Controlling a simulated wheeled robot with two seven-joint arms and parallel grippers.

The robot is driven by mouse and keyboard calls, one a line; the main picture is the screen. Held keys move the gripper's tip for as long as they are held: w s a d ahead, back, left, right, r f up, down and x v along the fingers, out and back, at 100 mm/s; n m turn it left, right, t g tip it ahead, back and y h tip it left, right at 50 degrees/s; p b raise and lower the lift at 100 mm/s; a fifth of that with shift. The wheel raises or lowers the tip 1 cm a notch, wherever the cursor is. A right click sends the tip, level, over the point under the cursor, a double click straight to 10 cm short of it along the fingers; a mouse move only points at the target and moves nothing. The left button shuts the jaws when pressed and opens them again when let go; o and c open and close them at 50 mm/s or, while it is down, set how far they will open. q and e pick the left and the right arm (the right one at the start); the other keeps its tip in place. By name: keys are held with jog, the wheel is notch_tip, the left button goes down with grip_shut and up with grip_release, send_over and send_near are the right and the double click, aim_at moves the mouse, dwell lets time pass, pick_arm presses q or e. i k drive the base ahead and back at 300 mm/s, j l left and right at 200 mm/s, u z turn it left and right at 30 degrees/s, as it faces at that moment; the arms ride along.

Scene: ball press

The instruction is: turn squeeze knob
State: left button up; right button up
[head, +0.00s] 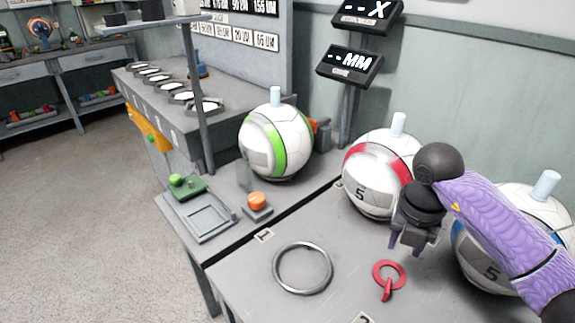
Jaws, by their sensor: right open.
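An orange round knob (257,200) sits on a small grey block on the bench, in front of the ball with the green stripe (276,142). I take it for the squeeze knob. That ball stands upright against a grey fixture (323,136) with an orange part, mostly hidden behind it. My right gripper (408,244) points down over the right part of the bench, well to the right of the knob. It is open and nothing shows between its fingers. My left gripper is not in view.
A red-striped ball (368,190) and a blue-striped ball (518,268) flank my right gripper. A grey ring (302,268) and a red ring tool (389,277) lie on the bench. A green lever piece (187,186) and grey tray (206,219) are left of the knob.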

aim_at(256, 200)
jog(key=k+j, duration=0.3)
jog(key=k, duration=0.15)
jog(key=k+j, duration=0.35)
jog(key=k, duration=0.1)
